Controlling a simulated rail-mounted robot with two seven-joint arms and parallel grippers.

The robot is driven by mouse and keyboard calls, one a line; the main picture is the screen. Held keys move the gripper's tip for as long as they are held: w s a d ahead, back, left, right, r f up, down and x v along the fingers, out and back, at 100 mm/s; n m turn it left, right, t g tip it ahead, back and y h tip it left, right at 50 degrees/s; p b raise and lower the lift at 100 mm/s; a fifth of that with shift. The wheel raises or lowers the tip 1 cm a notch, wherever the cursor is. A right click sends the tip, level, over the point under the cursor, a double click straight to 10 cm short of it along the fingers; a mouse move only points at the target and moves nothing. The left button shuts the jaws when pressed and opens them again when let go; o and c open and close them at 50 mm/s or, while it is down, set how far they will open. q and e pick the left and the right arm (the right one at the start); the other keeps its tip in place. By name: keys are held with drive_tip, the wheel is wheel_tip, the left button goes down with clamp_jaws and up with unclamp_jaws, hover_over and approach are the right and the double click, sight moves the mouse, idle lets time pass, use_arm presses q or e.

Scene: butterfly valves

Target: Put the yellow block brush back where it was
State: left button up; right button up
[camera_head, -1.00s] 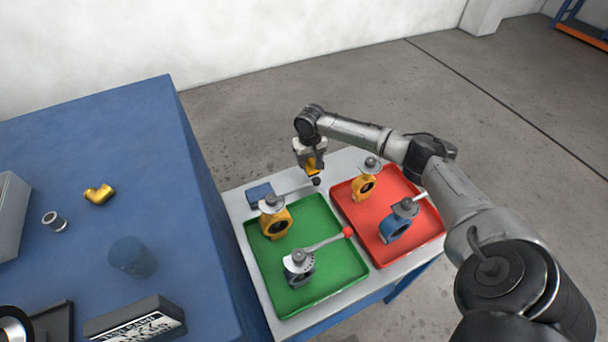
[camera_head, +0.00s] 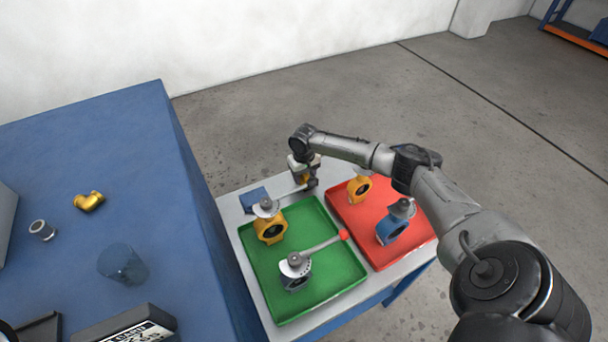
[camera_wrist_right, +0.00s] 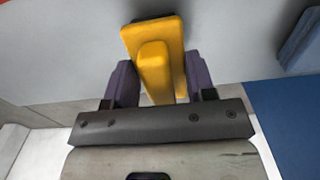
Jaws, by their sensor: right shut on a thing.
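The yellow block brush (camera_wrist_right: 152,55) is between the two dark fingers of my right gripper (camera_wrist_right: 160,85) in the right wrist view. The gripper is shut on its upright grip, and the wider yellow block lies beyond the fingertips. In the head view my right gripper (camera_head: 305,181) is low over the back of the grey table (camera_head: 232,213), behind the trays. I cannot tell whether the brush touches the tabletop. My left gripper is not in view.
A green tray (camera_head: 335,270) holds a yellow valve (camera_head: 270,230) and a grey valve with a red-tipped lever (camera_head: 295,275). A red tray (camera_head: 385,258) holds a yellow valve (camera_head: 358,190) and a blue valve (camera_head: 392,230). A blue block (camera_head: 254,199) lies left of the gripper.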

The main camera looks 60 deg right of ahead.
drive_tip(key=o, duration=0.5)
drive_tip(key=shift+f, duration=0.15)
drive_tip(key=o, duration=0.3)
wheel_tip(320, 180, up, 11)
drive_tip(key=shift+r+p, duration=0.1)
drive_tip(key=shift+p, duration=0.9)
drive_tip(key=shift+r, duration=0.6)
